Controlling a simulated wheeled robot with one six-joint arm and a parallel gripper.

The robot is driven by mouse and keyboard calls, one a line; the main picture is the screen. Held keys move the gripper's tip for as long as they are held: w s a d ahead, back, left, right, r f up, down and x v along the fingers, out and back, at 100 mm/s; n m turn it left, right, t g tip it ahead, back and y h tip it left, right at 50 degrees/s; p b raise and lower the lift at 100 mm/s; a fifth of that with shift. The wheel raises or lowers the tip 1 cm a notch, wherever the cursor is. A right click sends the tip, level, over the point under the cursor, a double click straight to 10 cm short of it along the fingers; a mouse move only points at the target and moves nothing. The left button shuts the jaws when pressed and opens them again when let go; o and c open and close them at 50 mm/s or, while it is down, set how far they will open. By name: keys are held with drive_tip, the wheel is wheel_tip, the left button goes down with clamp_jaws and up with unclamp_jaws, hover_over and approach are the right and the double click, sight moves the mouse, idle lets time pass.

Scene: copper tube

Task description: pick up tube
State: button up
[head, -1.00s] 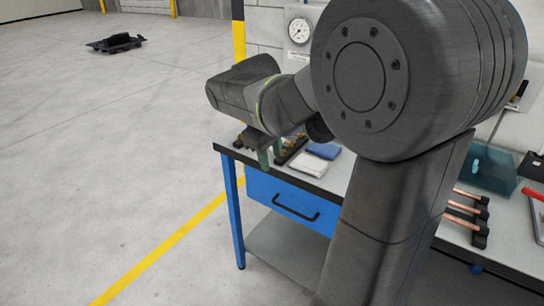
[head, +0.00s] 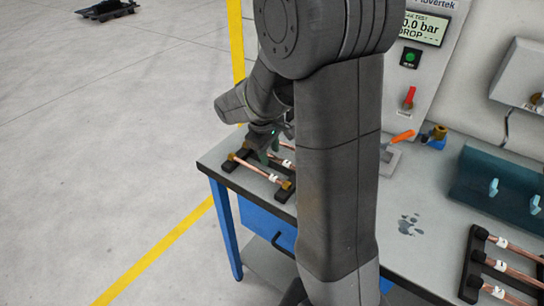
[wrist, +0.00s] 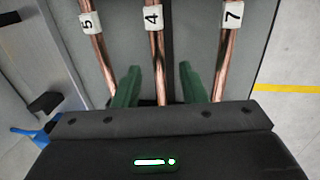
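Three copper tubes lie side by side in the wrist view: tube 5 (wrist: 97,50), tube 4 (wrist: 158,70) and tube 7 (wrist: 227,55), each with a white number label. My gripper (wrist: 160,85) is open, its green fingers on either side of tube 4 and apart from it. The outer tubes lie outside the fingers. The fingertips' height relative to tube 4 is unclear. In the head view my gripper (head: 268,152) is over a black rack (head: 231,161) at the table's left end. A tube (head: 255,170) shows there; my arm hides part of the rack.
A second black rack with copper tubes (head: 520,275) stands at the right on the grey table (head: 400,255). A teal holder (head: 500,185) with pale hooks and a test panel (head: 425,30) with a display are behind. The table's middle front is mostly clear.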

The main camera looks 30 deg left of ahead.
drive_tip(key=shift+f, duration=0.1)
drive_tip(key=shift+c, duration=0.5)
clamp_jaws()
